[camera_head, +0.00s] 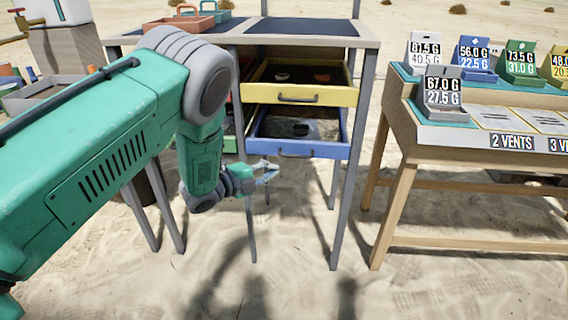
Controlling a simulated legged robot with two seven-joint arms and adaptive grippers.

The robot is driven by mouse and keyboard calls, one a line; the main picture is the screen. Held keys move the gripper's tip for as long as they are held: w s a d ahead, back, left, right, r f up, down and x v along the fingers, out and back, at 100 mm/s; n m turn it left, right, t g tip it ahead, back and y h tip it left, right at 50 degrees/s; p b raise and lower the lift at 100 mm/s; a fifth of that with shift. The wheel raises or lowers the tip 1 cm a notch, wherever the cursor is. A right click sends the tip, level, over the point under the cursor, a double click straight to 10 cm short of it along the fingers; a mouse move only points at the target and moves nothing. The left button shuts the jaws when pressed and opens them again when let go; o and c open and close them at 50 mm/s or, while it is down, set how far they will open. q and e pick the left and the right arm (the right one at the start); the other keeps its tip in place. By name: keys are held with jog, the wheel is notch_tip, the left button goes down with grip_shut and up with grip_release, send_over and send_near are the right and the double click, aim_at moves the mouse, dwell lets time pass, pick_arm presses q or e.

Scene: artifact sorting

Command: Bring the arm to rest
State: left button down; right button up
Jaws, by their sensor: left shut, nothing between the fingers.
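My left arm comes in from the left, green with grey joints, and bends down at the elbow. My left gripper (267,174) is shut and empty. It hangs in front of the cabinet, just below and left of the blue drawer (298,149) in the picture. I cannot tell the gap between the gripper and the drawer. My right gripper is not in view.
A cabinet with an open yellow drawer (300,95) and the open blue drawer stands behind the gripper. A wooden table (410,127) with several weight signs stands at right. A red-orange tray (180,24) sits on the cabinet top. Sandy ground is clear in front.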

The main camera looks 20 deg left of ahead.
pick_arm(q)
jog(key=s+a+f+n+g+y+p, duration=0.1)
jog(key=s+f+n+g+y+p, duration=0.2)
jog(key=s, duration=0.4)
jog(key=s+f+n+g+y+p, duration=0.1)
jog(key=s+f+n, duration=0.2)
jog(key=s+n, duration=0.35)
jog(key=s+a+f+n+g+y+p, duration=0.1)
jog(key=s+f+n+g+y+p, duration=0.15)
jog(key=s, duration=0.45)
jog(key=s+d+n+g+p, duration=0.1)
jog(key=s+n+g, duration=0.2)
jog(key=s, duration=0.8)
jog(key=s+d+r+n+g+y+p, duration=0.1)
jog(key=s+n+g, duration=0.3)
jog(key=s, duration=0.8)
jog(key=shift+d+n+p, duration=0.45)
jog(key=shift+n+p, duration=0.05)
jog(key=shift+n, duration=0.7)
